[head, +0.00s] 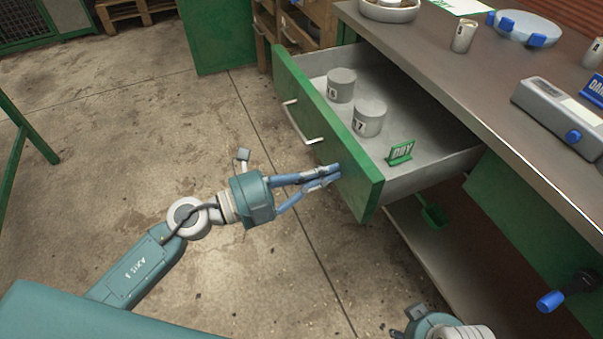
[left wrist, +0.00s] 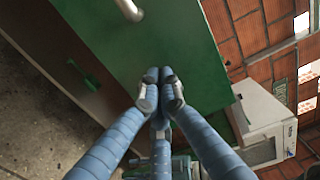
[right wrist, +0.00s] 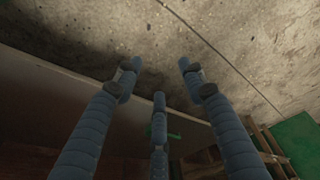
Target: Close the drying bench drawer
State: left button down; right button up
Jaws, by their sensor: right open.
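The drying bench drawer is pulled well out, with its green front (head: 350,165) facing my left side. It has a metal bar handle (head: 300,122), whose end also shows in the left wrist view (left wrist: 130,10). My left gripper (head: 334,172) has its fingertips together with nothing between them. They are at the drawer front, beside the handle toward the near end; I cannot tell whether they touch it. The front fills much of the left wrist view (left wrist: 195,50). My right gripper (right wrist: 160,75) is open and empty above the floor; only part of its arm shows in the head view.
Two numbered grey tins (head: 341,84) (head: 370,118) and a green DRY sign (head: 400,153) stand in the drawer. The bench top (head: 420,50) holds cups, a dish and a scale (head: 560,105). A green scoop (head: 433,215) is below. The floor left of the drawer is clear.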

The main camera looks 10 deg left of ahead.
pick_arm(q)
jog(key=p, duration=0.3)
send_near(407, 143)
jog(key=x, duration=0.1)
jog(key=p+x, duration=0.2)
jog(key=shift+d+f, duration=0.1)
jog(key=shift+f, duration=0.2)
jog(key=x, duration=0.6)
jog(key=shift+w+d+f, duration=0.15)
jog(key=shift+w+d, duration=0.05)
jog(key=shift+d, duration=0.05)
jog(key=x, duration=0.6)
jog(key=shift+f+b, duration=0.1)
jog(key=shift+b, duration=0.2)
jog(key=shift+w+d, duration=0.3)
jog(key=shift+d, duration=0.2)
jog(key=shift+w, duration=0.1)
pick_arm(e)
jog(key=s+f, duration=0.3)
jog(key=f, duration=1.3)
jog(key=shift+g, duration=0.4)
pick_arm(q)
jog(key=shift+r, duration=0.3)
pick_arm(e)
jog(key=shift+s, duration=0.1)
